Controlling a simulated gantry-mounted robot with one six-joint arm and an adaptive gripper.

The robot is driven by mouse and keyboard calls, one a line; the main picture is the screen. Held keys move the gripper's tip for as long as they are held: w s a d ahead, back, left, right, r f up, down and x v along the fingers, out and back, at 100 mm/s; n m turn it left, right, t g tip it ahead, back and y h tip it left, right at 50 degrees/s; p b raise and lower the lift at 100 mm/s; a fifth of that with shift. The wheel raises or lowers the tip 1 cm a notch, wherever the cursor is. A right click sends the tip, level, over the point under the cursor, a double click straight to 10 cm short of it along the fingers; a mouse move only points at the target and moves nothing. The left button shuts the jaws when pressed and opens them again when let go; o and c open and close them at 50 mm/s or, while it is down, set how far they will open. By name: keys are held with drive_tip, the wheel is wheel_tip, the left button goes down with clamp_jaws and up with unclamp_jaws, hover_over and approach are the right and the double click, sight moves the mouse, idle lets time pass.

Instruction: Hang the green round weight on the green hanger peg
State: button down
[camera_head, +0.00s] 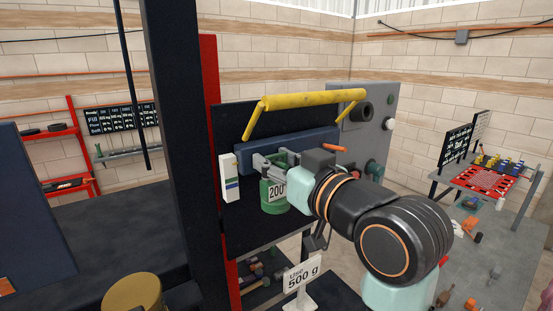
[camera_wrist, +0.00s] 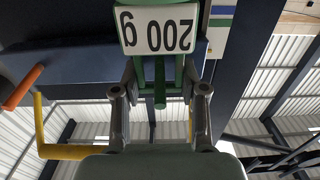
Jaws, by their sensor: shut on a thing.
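The green round weight (camera_head: 272,206) shows in the head view, upright, with a white label reading 200. In the wrist view the weight (camera_wrist: 206,52) is at the top, its "200 g" label upside down. My gripper (camera_head: 270,162) is shut on the weight's upper green part, which lies between the fingers in the wrist view (camera_wrist: 160,76). The weight is in front of a dark blue block (camera_head: 305,146) on the dark back panel. An orange peg (camera_head: 334,149) sticks out to its right. I cannot make out the green hanger peg apart from the weight's own green parts.
A yellow bar (camera_head: 314,98) spans above the block. A white card with stripes (camera_head: 230,177) stands to the left. A grey panel with knobs (camera_head: 382,100) is at the right. A "500 g" sign (camera_head: 301,274) stands below. A dark post (camera_head: 181,150) rises at the left.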

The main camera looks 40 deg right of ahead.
idle(0.3)
drive_tip(key=c, duration=0.5)
unclamp_jaws()
drive_tip(key=shift+c, duration=0.2)
drive_tip(key=s+a, duration=0.2)
drive_tip(key=s, duration=0.9)
drive_tip(key=shift+s+a, duration=0.15)
drive_tip(key=shift+s, duration=0.25)
drive_tip(key=shift+w+a, duration=0.1)
drive_tip(key=w+a+f+g+y+p, duration=0.1)
drive_tip(key=w+a+f+p, duration=0.1)
drive_tip(key=w+a+f, duration=0.6)
drive_tip(key=s+a+f+n+g+y+p, duration=0.2)
drive_tip(key=s+a+f+g+p, duration=0.1)
drive_tip(key=a+f, duration=1.6)
drive_tip(key=shift+s+a+f+g, duration=0.4)
drive_tip(key=shift+a, duration=0.55)
